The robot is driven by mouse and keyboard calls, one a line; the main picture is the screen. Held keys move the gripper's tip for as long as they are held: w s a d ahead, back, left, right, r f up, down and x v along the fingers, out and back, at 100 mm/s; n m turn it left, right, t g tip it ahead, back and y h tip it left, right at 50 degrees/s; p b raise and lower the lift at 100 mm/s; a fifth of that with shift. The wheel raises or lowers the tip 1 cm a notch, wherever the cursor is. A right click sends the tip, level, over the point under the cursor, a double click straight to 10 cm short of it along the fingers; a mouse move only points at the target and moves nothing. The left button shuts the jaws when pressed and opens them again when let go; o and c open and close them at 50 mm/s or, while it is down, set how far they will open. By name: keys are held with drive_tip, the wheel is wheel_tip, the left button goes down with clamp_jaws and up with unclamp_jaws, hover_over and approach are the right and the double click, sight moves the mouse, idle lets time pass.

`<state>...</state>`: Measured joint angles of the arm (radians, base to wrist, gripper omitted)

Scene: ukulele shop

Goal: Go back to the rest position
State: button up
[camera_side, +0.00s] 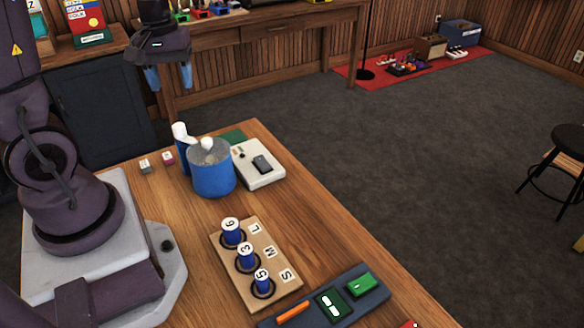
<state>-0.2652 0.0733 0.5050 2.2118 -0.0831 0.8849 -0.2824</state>
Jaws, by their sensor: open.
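My gripper (169,77) hangs in the air at the upper left, pointing down. Its two blue fingers are apart with nothing between them. It is well clear of the objects on the wooden table (185,228). A tan board (288,283) on the table bears three blue pegs with white tops numbered 6 (231,231), 3 (246,257) and 5 (262,282). They stand upright in dark rings beside the letters L, M and S.
A blue cylinder (213,178) with a grey top stands near the table's far end, beside a white device (262,167) and two small blocks (155,162). A dark tray (375,298) with green and orange items lies at the front. A dark cabinet (103,113) and workbench (235,28) stand behind.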

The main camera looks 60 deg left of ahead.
drive_tip(key=d+r+m+t, duration=0.2)
drive_tip(key=d+r+m, duration=0.1)
drive_tip(key=d, duration=0.3)
drive_tip(key=s+d+r+m+t, duration=0.1)
drive_tip(key=d+r+m, duration=0.3)
drive_tip(key=d, duration=0.3)
drive_tip(key=s+d+r+m+t, duration=0.1)
drive_tip(key=d+r+m+t, duration=0.1)
drive_tip(key=d+m, duration=0.3)
drive_tip(key=shift+d+r+m+t, duration=0.3)
drive_tip(key=shift+d+r, duration=0.45)
drive_tip(key=shift+r, duration=0.15)
drive_tip(key=shift+c, duration=0.2)
